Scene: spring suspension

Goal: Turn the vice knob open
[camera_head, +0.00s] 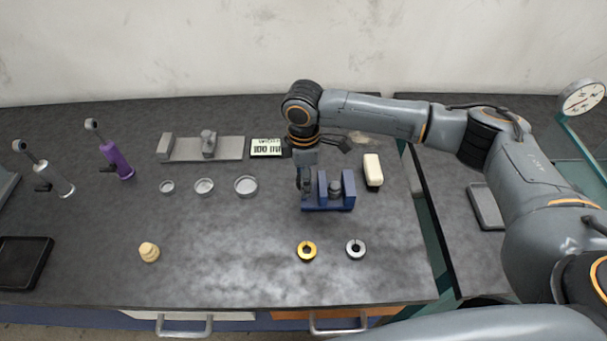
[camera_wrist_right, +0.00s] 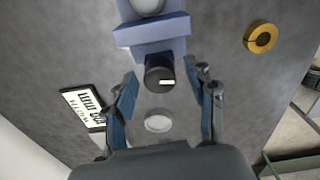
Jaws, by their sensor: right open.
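The blue vice (camera_head: 338,206) stands on the dark table right of centre, with a grey part between its jaws. Its black knob (camera_wrist_right: 157,74) shows in the right wrist view, at the end of the blue vice body (camera_wrist_right: 160,45). My right gripper (camera_head: 303,187) points down at the left side of the vice and hides the knob in the head view. In the wrist view its two fingers (camera_wrist_right: 166,78) are spread, one on each side of the knob, with gaps visible. Contact cannot be seen. My left gripper is out of view.
A gold ring (camera_head: 307,251) and a silver ring (camera_head: 355,248) lie in front of the vice. A cream block (camera_head: 373,171) stands close on its right. A digital display (camera_head: 267,147) and small dishes (camera_head: 245,185) lie left.

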